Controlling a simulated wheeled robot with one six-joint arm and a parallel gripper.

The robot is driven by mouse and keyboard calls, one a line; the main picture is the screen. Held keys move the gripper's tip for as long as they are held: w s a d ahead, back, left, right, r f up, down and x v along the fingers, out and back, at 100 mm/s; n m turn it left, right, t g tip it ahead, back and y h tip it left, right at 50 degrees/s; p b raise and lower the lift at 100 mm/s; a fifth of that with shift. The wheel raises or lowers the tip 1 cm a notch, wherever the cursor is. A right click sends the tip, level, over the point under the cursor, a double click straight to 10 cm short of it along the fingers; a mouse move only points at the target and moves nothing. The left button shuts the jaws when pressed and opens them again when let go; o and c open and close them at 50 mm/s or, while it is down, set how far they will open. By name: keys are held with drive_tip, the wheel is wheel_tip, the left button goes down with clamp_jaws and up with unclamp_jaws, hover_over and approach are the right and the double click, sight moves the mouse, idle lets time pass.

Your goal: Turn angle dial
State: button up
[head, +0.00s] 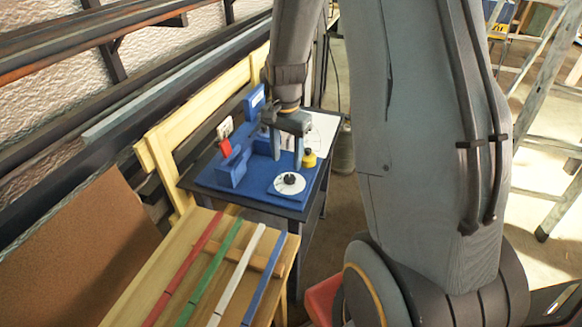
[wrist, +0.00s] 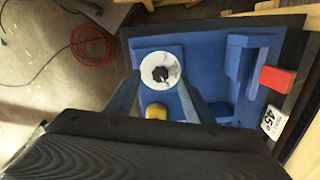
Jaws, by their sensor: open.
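The angle dial (head: 289,184) is a white disc with a black knob at its centre, set on the blue bending fixture (head: 214,176) on a dark table. In the wrist view the dial (wrist: 161,70) shows ahead of the fingertips, with the knob in its middle. My gripper (head: 287,158) is above the fixture, behind the dial in the head view. In the wrist view my gripper (wrist: 160,84) is open and empty, its two fingers apart on either side of the dial's lower part. I cannot tell its exact height above the dial.
A yellow knob (head: 309,159) stands on the fixture beside the dial. A red block (head: 226,148) and a white card marked 45 (wrist: 271,122) are at the fixture's far side. Red, green, white and blue laths (head: 238,272) lie on the wooden bench in front.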

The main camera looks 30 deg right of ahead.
sight(290, 177)
drive_tip(key=shift+w+d+f+m, duration=0.5)
drive_tip(key=shift+w+d+m, duration=0.2)
drive_tip(key=shift+d+m, duration=0.1)
drive_tip(key=shift+w+d+f, duration=0.1)
drive_tip(key=shift+f, duration=0.2)
drive_tip(key=shift+f+p, duration=0.95)
drive_tip(key=shift+f, duration=2.65)
drive_tip(key=c, duration=1)
drive_tip(key=shift+c, duration=0.2)
